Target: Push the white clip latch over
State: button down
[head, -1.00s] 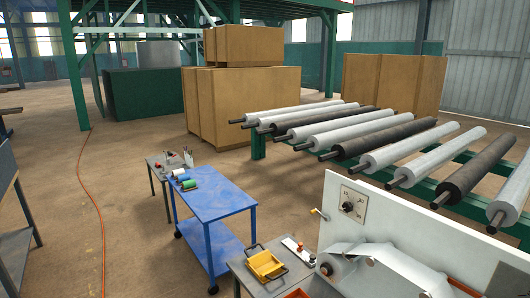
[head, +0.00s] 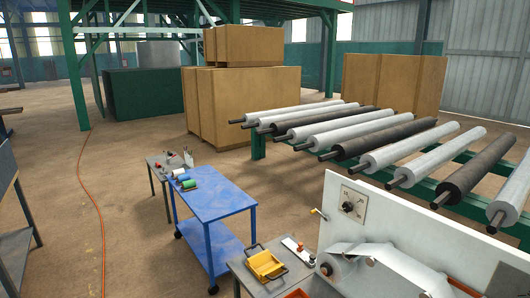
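I cannot clearly make out a white clip latch at this size. A small white piece with dark and red parts (head: 298,246) lies on the grey side table beside the machine, but I cannot tell whether it is the latch. The white machine panel (head: 395,222) stands at the lower right with a dark knob on a square plate (head: 353,206). A white roll with film (head: 340,262) sits in front of the panel. My gripper is not in view.
A yellow tray (head: 265,266) with dark handles sits on the grey side table (head: 245,279). A blue cart (head: 212,201) holds a green spool (head: 190,184). A green rack of rollers (head: 465,178) stands behind the machine.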

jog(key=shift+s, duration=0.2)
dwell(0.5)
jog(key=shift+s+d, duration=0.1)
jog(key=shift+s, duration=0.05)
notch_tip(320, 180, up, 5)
jog(key=p, duration=0.5)
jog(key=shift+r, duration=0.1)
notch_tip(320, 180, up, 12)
jog(key=p, duration=1.2)
